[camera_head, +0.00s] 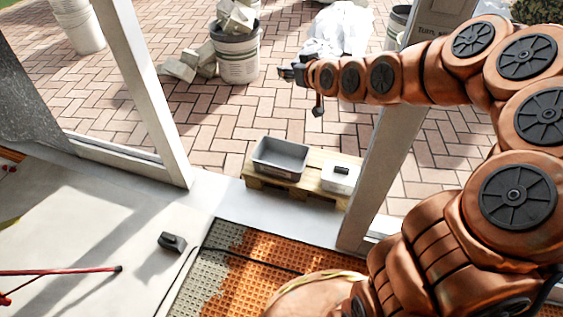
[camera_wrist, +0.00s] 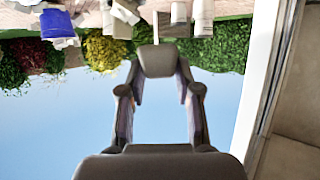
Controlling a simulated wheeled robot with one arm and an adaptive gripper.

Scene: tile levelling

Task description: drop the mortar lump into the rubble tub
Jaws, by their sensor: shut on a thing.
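My gripper (camera_head: 289,73) is at the end of my arm, stretched to the left across the upper middle of the head view. In the wrist view my gripper (camera_wrist: 158,72) has its two fingers closed around a grey, blocky piece, which looks like the mortar lump (camera_wrist: 158,60). In the head view the held piece is too small to tell apart from the fingers. A grey, open, rectangular tub (camera_head: 281,157), which looks like the rubble tub, stands on a wooden pallet below my gripper in the picture. Its visible inside looks empty. The gripper is apart from it.
A bucket heaped with broken blocks (camera_head: 238,58) stands on the paving. Door posts (camera_head: 145,95) flank the opening. A dark block (camera_head: 172,242) lies on the floor beside an orange mat (camera_head: 245,280).

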